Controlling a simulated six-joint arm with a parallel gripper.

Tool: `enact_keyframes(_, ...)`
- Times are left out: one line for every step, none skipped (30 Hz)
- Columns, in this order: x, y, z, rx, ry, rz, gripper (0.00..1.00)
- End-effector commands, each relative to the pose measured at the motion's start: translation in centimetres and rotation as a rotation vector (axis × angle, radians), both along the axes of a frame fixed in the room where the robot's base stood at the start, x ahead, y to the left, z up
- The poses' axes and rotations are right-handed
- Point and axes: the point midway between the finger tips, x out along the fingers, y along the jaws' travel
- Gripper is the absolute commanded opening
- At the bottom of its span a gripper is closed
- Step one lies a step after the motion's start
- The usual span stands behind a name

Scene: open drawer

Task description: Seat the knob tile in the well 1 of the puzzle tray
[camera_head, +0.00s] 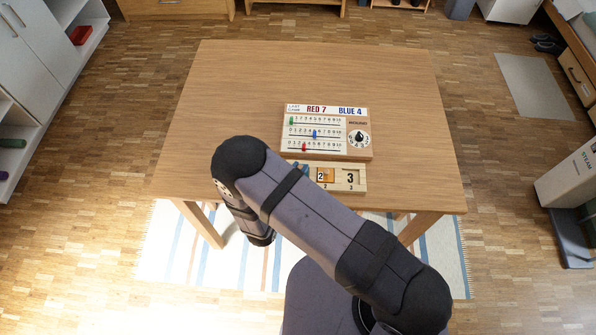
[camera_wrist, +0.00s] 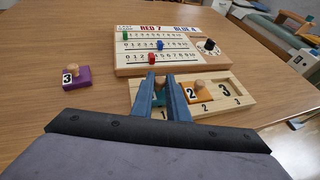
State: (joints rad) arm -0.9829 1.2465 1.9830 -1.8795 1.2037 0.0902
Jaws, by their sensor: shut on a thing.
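The puzzle tray (camera_wrist: 236,101) is light wood with numbered wells, and it also shows in the head view (camera_head: 357,188). My gripper (camera_wrist: 161,77) is over well 1, at the tray's left end. Its blue fingers are shut on the knob of a teal tile (camera_wrist: 158,98), which is mostly hidden between and behind them. The tile is at well 1; I cannot tell whether it lies flat in it or just above. An orange knob tile (camera_wrist: 199,96) marked 2 sits at well 2, also visible in the head view (camera_head: 326,175). Well 3 is empty.
A purple knob tile (camera_wrist: 76,80) marked 3 lies on the table left of the tray. A scoreboard (camera_wrist: 145,45) with coloured sliders and a dial stands just behind the tray. The table (camera_head: 240,80) is bare elsewhere. My arm covers the tray's left end in the head view.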

Motion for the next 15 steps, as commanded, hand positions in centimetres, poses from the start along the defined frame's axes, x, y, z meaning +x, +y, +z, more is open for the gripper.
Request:
enact_keyframes(-0.03, -0.04, -0.45, -0.001, 0.0, 0.0, 0.0)
enact_keyframes(-0.02, -0.03, -0.66, -0.001, 0.0, 0.0, 0.0)
enact_keyframes(-0.01, -0.03, -0.9, 0.0, 0.0, 0.0, 0.0)
enact_keyframes(-0.02, -0.03, -1.04, 0.0, 0.0, 0.0, 0.0)
enact_keyframes(-0.01, -0.03, -1.13, 0.0, 0.0, 0.0, 0.0)
enact_keyframes(-0.01, -0.02, -1.21, 0.001, 0.0, 0.0, 0.0)
enact_keyframes(-0.01, -0.02, -1.23, 0.001, 0.0, 0.0, 0.0)
enact_keyframes(-0.01, -0.02, -1.24, 0.001, 0.0, 0.0, 0.0)
enact_keyframes(-0.01, -0.01, -1.23, 0.001, 0.0, 0.0, 0.0)
enact_keyframes(-0.01, -0.01, -1.23, 0.001, 0.0, 0.0, 0.0)
enact_keyframes(-0.01, -0.01, -1.23, 0.001, 0.0, 0.0, 0.0)
enact_keyframes(-0.01, -0.02, -1.23, 0.001, 0.0, 0.0, 0.0)
enact_keyframes(-0.01, -0.02, -1.23, 0.001, 0.0, 0.0, 0.0)
enact_keyframes(-0.01, -0.02, -1.26, 0.001, 0.0, 0.0, 0.0)
enact_keyframes(-0.02, -0.03, -1.36, 0.001, 0.0, 0.0, 0.0)
